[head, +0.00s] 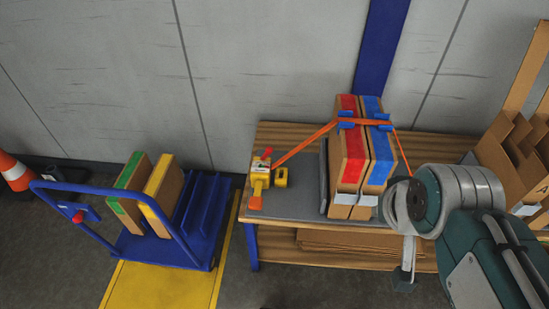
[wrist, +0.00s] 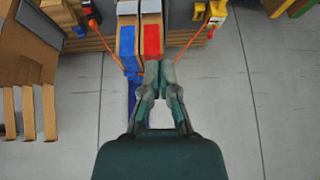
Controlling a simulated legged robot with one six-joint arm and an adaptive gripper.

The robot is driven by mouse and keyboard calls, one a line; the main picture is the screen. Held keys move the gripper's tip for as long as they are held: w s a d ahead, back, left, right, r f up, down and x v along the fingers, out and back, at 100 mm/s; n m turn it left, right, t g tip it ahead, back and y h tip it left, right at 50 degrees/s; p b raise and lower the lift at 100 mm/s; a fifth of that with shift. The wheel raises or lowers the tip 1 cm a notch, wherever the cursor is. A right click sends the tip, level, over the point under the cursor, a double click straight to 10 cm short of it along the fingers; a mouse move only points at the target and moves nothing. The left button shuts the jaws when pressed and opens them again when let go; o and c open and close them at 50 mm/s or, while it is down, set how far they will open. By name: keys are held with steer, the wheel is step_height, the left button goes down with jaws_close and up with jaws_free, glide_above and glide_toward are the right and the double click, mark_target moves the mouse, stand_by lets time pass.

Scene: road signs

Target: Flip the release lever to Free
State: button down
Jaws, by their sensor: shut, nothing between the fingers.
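The release lever is a small red-tipped part (head: 267,153) on top of a yellow ratchet body (head: 259,176), on the left of the bench. The Free marking is too small to read. An orange strap (head: 305,146) runs from the ratchet to two upright cartons, one with red tape (head: 349,150) and one with blue tape (head: 378,150). In the wrist view the ratchet (wrist: 217,14) is at the top right edge. My gripper (wrist: 159,68) is shut and empty, its fingertips over the carton area, well apart from the lever. In the head view my arm hides the bench's right side.
A yellow block (head: 281,177) sits beside the ratchet. A blue cart (head: 190,250) with two cartons stands to the left. A cardboard rack (head: 515,150) is at the right. A blue post (head: 380,45) stands behind the cartons. The grey bench mat (head: 300,207) is clear in front.

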steer(key=w+a+f+m+t, duration=0.2)
steer(key=w+f+m, duration=0.1)
steer(key=w, duration=0.7)
steer(key=w+a+f+m+t+y, duration=0.1)
steer(key=w+a+f+m+t, duration=0.15)
steer(key=w, duration=0.75)
steer(key=w+a+f+m+t, duration=0.1)
steer(key=w+a+f+m, duration=0.15)
steer(key=w, duration=0.75)
steer(key=w+a+f+m+t+y, duration=0.1)
steer(key=w+a+f+m+t, duration=0.2)
steer(key=f, duration=0.6)
steer(key=w+a+f+m+t+y, duration=0.1)
steer(key=w+a+f+m, duration=0.1)
steer(key=w+f+m, duration=0.45)
steer(key=s+a+f+t, duration=0.1)
steer(key=s+f, duration=0.1)
steer(key=f, duration=0.3)
steer(key=s+f+m+t+y, duration=0.1)
steer(key=s+f, duration=0.2)
steer(key=f, duration=0.2)
steer(key=s+a+f+m+t+y, duration=0.1)
steer(key=s+f, duration=0.1)
steer(key=f, duration=0.4)
steer(key=shift+s+a+t, duration=0.25)
steer(key=shift+s+a, duration=0.05)
steer(key=shift+r, duration=0.1)
